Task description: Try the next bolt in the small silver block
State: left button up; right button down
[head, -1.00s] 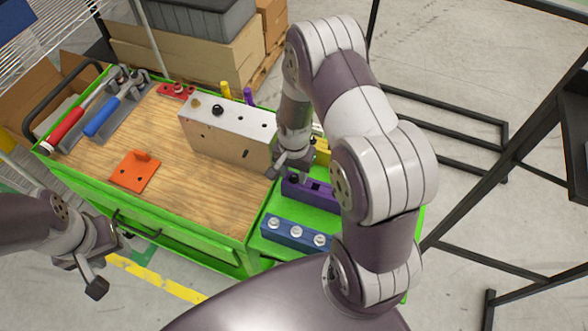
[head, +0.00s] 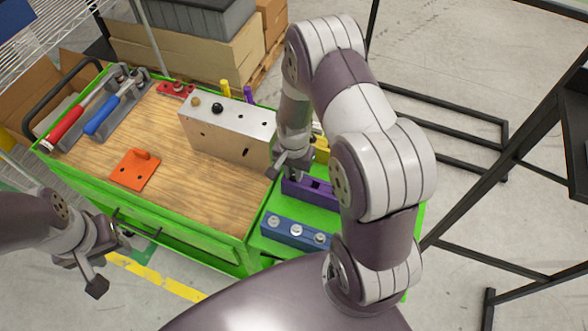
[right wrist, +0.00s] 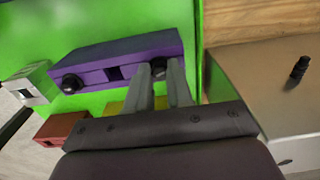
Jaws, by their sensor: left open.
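The silver block (head: 232,137) stands on the wooden top, with a brass-coloured piece and a black bolt (head: 217,109) in its upper face. My left gripper (head: 108,263) is open and empty beside the cart's front.
A blue block (head: 296,233) with silver bolts lies on the green surface in front of the purple one. A pale grey block (right wrist: 30,85) and a red block (right wrist: 62,127) lie nearby. An orange bracket (head: 134,171) and hand tools are on the wood.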

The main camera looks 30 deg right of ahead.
aim_at(294, 175)
notch_tip(294, 175, up, 9)
jog(key=p, duration=0.7)
jog(key=shift+f, duration=0.2)
